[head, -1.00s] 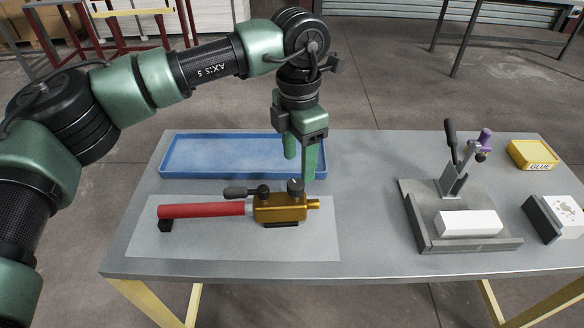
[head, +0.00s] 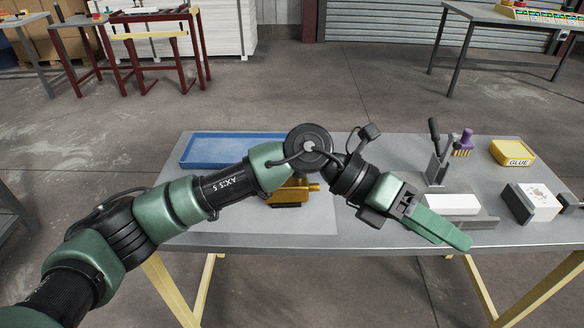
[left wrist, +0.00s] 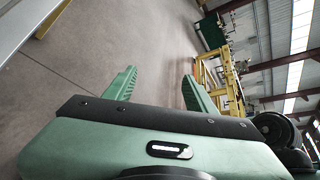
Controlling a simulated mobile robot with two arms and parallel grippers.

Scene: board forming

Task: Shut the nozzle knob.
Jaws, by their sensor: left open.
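The brass nozzle body (head: 291,193) lies on the pale mat on the table. My left arm crosses in front of it, so the knob and most of the red hose are hidden. My left gripper (head: 455,238) is to the right of the nozzle, over the table's front edge, pointing right and slightly down. It is apart from the nozzle. In the left wrist view its two green fingers (left wrist: 155,88) are spread with nothing between them. My right gripper is not in view.
A blue tray (head: 205,165) stands at the back left of the table. A clamp fixture (head: 437,166) with a white block (head: 425,204), a purple brush (head: 465,140), a yellow glue box (head: 513,153) and a white-and-black box (head: 533,203) are at the right.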

